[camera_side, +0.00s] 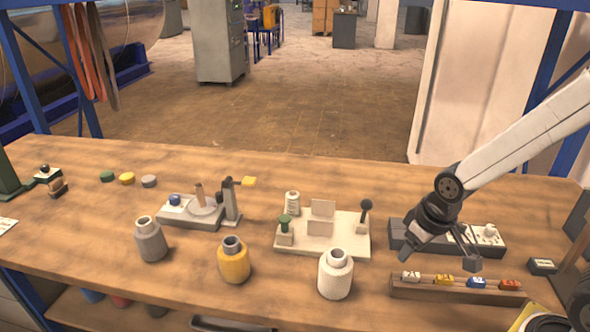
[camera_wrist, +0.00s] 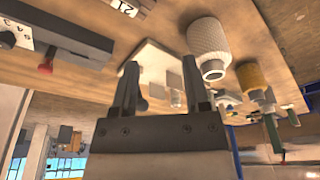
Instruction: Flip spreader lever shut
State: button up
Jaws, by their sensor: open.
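A cream base plate (camera_side: 345,245) stands mid-table with a post, a pale upright block and a green knob. At its right end a lever with a black ball knob (camera_side: 366,205) stands about upright. No label shows which lever is the spreader lever. My gripper (camera_side: 468,254) is open and empty, right of the plate, above the area between a dark box and a rack. In the wrist view my two fingers (camera_wrist: 161,88) are apart, and the cream plate (camera_wrist: 155,62) lies beyond them, partly hidden.
The dark box (camera_side: 402,238) lies behind my gripper, and the wooden rack (camera_side: 405,291) of small coloured pieces lies in front. Cream (camera_side: 335,277), yellow (camera_side: 234,262) and grey (camera_side: 151,242) bottles stand along the front. A grey device with a yellow-tipped arm (camera_side: 248,181) is further left.

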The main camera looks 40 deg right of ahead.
jog(key=shift+s+a+f+n, duration=0.1)
jog(key=shift+a+n, duration=0.05)
jog(key=shift+n, duration=0.25)
grip_shut()
jog(key=w+a+n+t+h, duration=0.2)
jog(key=w+a+n+h, duration=0.1)
jog(key=n, duration=0.9)
jog(key=w+a+n+t+h, duration=0.3)
jog(key=w+a+n+h, duration=0.1)
jog(key=n, duration=0.8)
jog(key=shift+w+a+h, duration=0.15)
jog(key=shift+w+h, duration=0.3)
jog(key=shift+h, duration=0.85)
